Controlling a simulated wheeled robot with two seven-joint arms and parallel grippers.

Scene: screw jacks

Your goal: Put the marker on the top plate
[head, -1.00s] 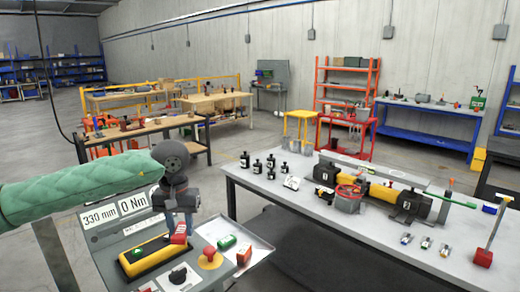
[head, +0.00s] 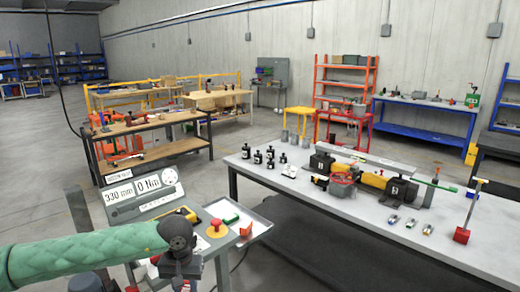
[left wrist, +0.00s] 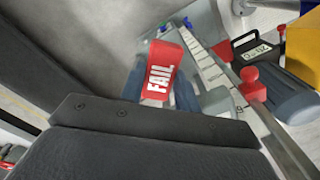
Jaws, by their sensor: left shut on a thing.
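My left gripper (head: 182,272) is at the bottom edge of the head view, in front of the console, with its fingertips cut off by the frame. In the left wrist view, its blue-grey fingers (left wrist: 158,88) are shut on a red marker (left wrist: 163,72) with white FAIL lettering. Below the marker, a grey rounded part (left wrist: 218,102) shows beside a long graduated rail (left wrist: 203,62). I cannot tell whether this grey part is the top plate, or whether the marker touches anything. My right gripper is not in view.
The console shows a display panel (head: 140,190) reading 330 mm and 0 Nm. A grey workbench (head: 360,235) stands to the right. A red knob (left wrist: 252,84) is near the rail.

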